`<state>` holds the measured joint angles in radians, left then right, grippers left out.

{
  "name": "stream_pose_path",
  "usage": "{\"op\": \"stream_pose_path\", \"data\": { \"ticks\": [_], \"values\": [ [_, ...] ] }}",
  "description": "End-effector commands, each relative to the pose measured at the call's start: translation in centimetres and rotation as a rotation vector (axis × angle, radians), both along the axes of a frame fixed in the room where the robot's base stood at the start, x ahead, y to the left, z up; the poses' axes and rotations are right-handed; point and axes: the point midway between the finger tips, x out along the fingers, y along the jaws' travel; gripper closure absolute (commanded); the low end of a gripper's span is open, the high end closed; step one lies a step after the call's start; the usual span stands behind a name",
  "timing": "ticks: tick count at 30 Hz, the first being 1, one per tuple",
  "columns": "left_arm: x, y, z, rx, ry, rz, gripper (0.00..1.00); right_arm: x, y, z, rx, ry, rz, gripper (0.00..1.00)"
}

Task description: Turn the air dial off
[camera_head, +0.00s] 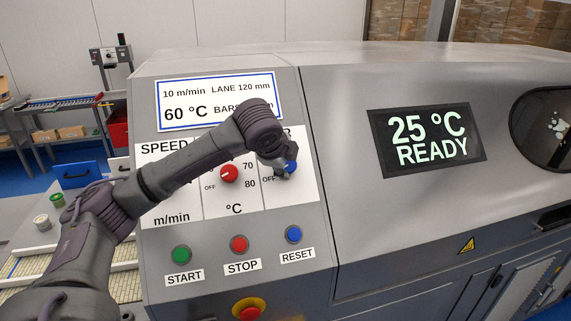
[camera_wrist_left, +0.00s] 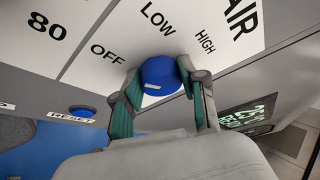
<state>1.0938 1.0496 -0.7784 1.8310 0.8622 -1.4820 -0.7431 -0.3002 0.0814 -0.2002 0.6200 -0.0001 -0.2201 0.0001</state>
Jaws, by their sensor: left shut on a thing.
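The air dial (camera_wrist_left: 158,72) is a blue knob on the white panel under the word AIR, with OFF, LOW and HIGH printed around it. In the head view the air dial (camera_head: 292,166) is partly hidden by my left gripper (camera_head: 283,169). In the left wrist view my left gripper (camera_wrist_left: 158,92) has its two green-padded fingers on opposite sides of the knob, shut on it. A short white mark shows on the knob's near side; I cannot tell for certain which label it points to. My right gripper is in neither view.
A red dial (camera_head: 229,174) sits left of the air dial. Below are the green START (camera_head: 181,254), red STOP (camera_head: 239,244) and blue RESET (camera_head: 293,234) buttons, and a red emergency button (camera_head: 249,309). A display (camera_head: 427,140) reads 25 °C READY.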

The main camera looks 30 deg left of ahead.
Motion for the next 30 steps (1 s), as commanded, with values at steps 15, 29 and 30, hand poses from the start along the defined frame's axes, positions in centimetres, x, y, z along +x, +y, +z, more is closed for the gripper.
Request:
{"op": "stream_pose_path", "data": {
  "ticks": [15,29,30],
  "values": [
    [0.0,0.0,0.0,-0.002,-0.001,0.002,0.33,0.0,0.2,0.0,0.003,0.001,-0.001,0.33],
    [-0.9,-0.2,1.2,-0.001,-0.004,0.001,0.33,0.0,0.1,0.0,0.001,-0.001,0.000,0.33],
    [-1.3,-0.3,1.7,0.000,-0.006,0.001,0.33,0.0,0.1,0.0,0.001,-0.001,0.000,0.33]
  ]
}}
